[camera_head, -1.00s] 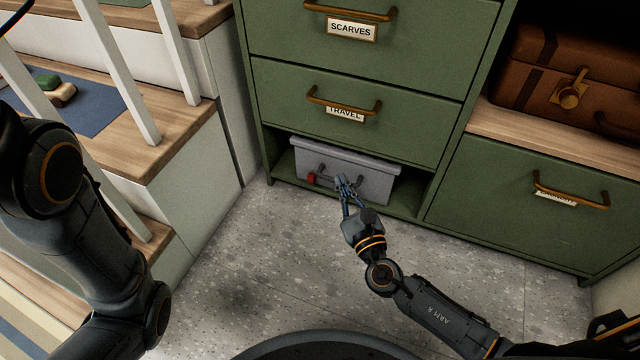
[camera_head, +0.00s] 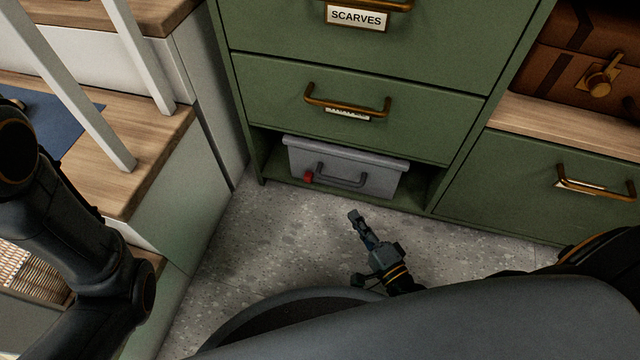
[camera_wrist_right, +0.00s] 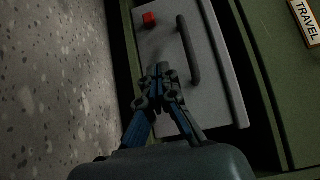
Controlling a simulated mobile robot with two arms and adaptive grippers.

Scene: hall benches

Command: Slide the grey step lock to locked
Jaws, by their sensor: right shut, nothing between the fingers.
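A grey step box (camera_head: 300,157) sits in the low open bay of the green cabinet; its front carries a dark bar handle (camera_head: 341,180) and a small red knob (camera_head: 309,177) left of it. I take the knob for the lock; no lock marking is readable. My right gripper (camera_head: 354,214) is shut and empty, apart from the box, above the floor in front of it. In the right wrist view the gripper (camera_wrist_right: 158,72) shows before the grey front (camera_wrist_right: 212,85), with the red knob (camera_wrist_right: 149,19) and handle (camera_wrist_right: 188,50) beyond its tips. My left gripper is out of view.
Green drawers, one labelled SCARVES (camera_head: 356,18), rise above the bay. Wooden stairs (camera_head: 150,150) with white balusters stand at the left. A brown suitcase (camera_head: 570,55) rests on a wooden shelf at the right. Speckled floor (camera_head: 260,230) is clear before the bay.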

